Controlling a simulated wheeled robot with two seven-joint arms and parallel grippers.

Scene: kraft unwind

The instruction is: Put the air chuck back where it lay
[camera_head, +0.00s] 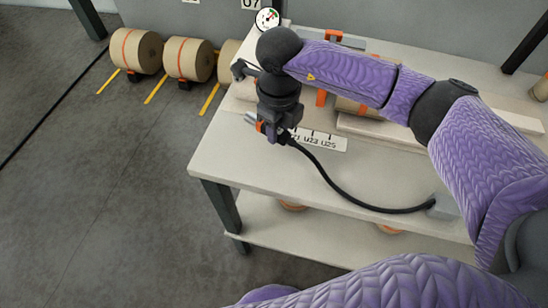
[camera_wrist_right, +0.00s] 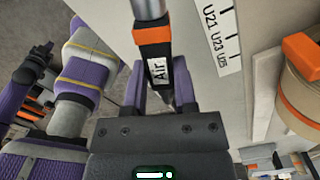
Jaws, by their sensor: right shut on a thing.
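My right gripper (camera_head: 270,128) is shut on the air chuck above the table's left part. The air chuck (camera_head: 252,119) has a metal tip pointing left and an orange band. In the right wrist view the air chuck (camera_wrist_right: 155,50) is held between the fingers of the right gripper (camera_wrist_right: 166,98); its black body has an "Air" label. A black hose (camera_head: 338,192) runs from it down to a grey block (camera_head: 444,206) at the table's right. A white label strip (camera_head: 320,140) lies on the table beside the gripper. My left gripper is not clearly seen.
The pale table (camera_head: 230,160) has bare room in front of the strip and a lower shelf. A pressure gauge (camera_head: 267,19) stands behind my right wrist. Brown rolls (camera_head: 188,60) stand at the back left. Pale boards (camera_head: 385,131) lie right of the strip.

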